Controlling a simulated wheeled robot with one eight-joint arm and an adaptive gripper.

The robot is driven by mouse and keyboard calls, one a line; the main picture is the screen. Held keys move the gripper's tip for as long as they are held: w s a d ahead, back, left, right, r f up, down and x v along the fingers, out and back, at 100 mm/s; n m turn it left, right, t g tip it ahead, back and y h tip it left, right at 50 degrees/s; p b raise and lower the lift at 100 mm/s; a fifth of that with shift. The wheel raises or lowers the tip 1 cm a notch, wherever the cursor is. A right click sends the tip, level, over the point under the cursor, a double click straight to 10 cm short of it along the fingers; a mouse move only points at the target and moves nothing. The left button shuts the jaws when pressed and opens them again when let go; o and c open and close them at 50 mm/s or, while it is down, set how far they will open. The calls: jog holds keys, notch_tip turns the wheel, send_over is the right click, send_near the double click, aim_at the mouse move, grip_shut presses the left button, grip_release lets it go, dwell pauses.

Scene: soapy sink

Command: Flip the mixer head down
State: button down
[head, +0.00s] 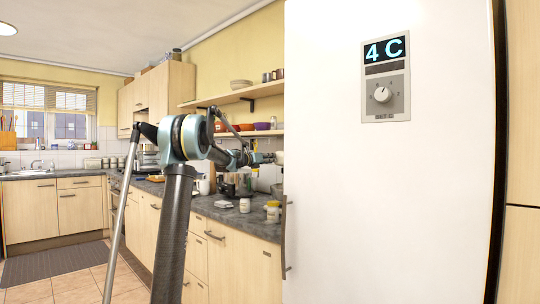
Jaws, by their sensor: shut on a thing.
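My gripper (264,157) is at the end of my arm, above the counter and close to the left edge of the fridge. It is small in the view and its fingers look closed at a pale part (279,157), which seems to be the mixer head. The fridge cuts off part of this pale thing, so its tilt cannot be told. A shiny dark bowl or pot (238,183) sits on the counter below my gripper. My arm hides some of the area around it.
A grey counter (215,209) holds jars, including one with a yellow lid (272,211) and a small white one (245,205). The white fridge (400,200) blocks the right side. Shelves with bowls (262,126) hang above. Tiled floor (85,283) is free at the left.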

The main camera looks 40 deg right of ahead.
jog(key=shift+w+a+f+n, duration=0.2)
jog(key=shift+f+n, duration=0.05)
jog(key=shift+f, duration=0.15)
jog(key=shift+w+a+f+n, duration=0.15)
jog(key=shift+w+f+n, duration=0.1)
jog(key=shift+f, duration=0.15)
jog(key=shift+a, duration=0.1)
jog(key=c, duration=1.6)
grip_release()
jog(key=shift+o, duration=1)
jog(key=shift+w+f, duration=0.2)
jog(key=shift+s+r, duration=0.15)
jog(key=shift+s, duration=0.15)
jog(key=a, duration=1.1)
jog(key=shift+s+a, duration=0.35)
jog(key=shift+s, duration=0.05)
